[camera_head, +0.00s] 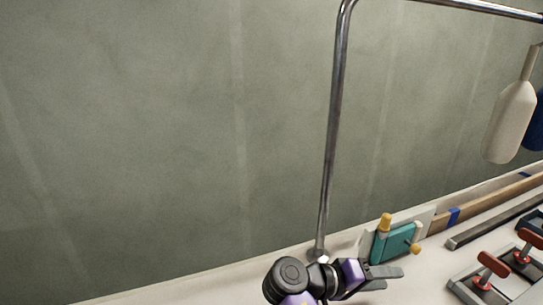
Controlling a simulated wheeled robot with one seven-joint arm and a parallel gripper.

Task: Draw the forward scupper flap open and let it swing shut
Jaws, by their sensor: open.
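A teal flap (392,246), which I take to be the forward scupper flap, stands against a pale backing plate (428,218) at the lower right of the head view. A yellow knob (415,249) sticks out from its face, and a yellow-capped post (385,222) rises at its left edge. The flap looks closed or nearly so; its angle is hard to tell. My gripper (392,279) is open and empty, just below and in front of the flap in the picture. Its fingers point right, and I see no contact with the knob.
A steel rail (331,130) rises left of the flap and bends right overhead. A white fender (511,122) hangs at right beside a dark blue one (537,125). Red-handled fittings (492,265) and a grey bar (490,225) occupy the lower right. The pale deck (190,287) at left is clear.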

